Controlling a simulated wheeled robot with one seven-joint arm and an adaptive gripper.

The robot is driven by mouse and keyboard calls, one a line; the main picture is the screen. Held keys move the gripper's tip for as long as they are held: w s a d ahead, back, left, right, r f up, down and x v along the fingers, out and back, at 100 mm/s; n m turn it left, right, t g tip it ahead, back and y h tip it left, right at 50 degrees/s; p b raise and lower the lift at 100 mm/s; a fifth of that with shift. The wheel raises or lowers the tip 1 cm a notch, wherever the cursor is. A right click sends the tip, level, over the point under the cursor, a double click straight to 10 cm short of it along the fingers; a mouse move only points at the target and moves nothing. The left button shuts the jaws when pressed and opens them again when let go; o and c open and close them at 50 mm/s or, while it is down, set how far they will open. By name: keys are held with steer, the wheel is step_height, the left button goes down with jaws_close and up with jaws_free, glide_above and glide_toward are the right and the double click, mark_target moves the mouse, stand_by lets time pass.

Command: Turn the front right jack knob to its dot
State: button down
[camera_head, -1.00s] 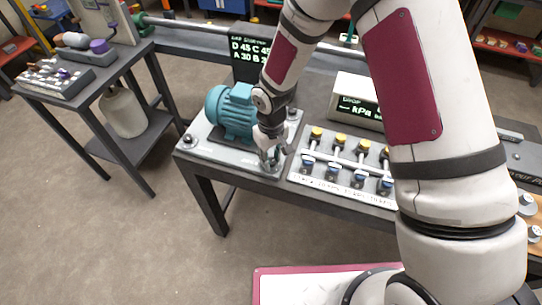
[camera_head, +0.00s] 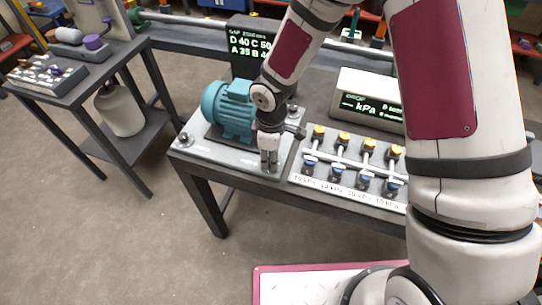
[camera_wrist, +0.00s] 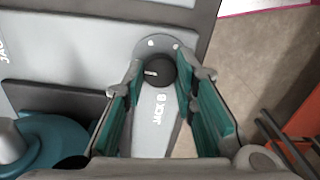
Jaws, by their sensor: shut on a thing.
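The front right jack knob (camera_wrist: 160,72) is round and black, on a grey foot lettered JACK B in the wrist view. Its white pointer line points left in that view. Two small pale dots (camera_wrist: 150,43) sit on the foot beyond the knob. My gripper (camera_wrist: 160,80) has its green-padded fingers shut on the knob, one on each side. In the head view my gripper (camera_head: 268,165) points down at the front right corner of the motor's base plate (camera_head: 215,150) and hides the knob. The teal motor (camera_head: 230,108) stands on that plate.
A valve row with yellow and blue knobs (camera_head: 338,170) stands close right of my gripper. A kPa display (camera_head: 368,100) stands behind it.

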steer(key=shift+n, duration=0.4)
steer(key=c, duration=1.3)
jaws_free()
step_height(320, 180, up, 12)
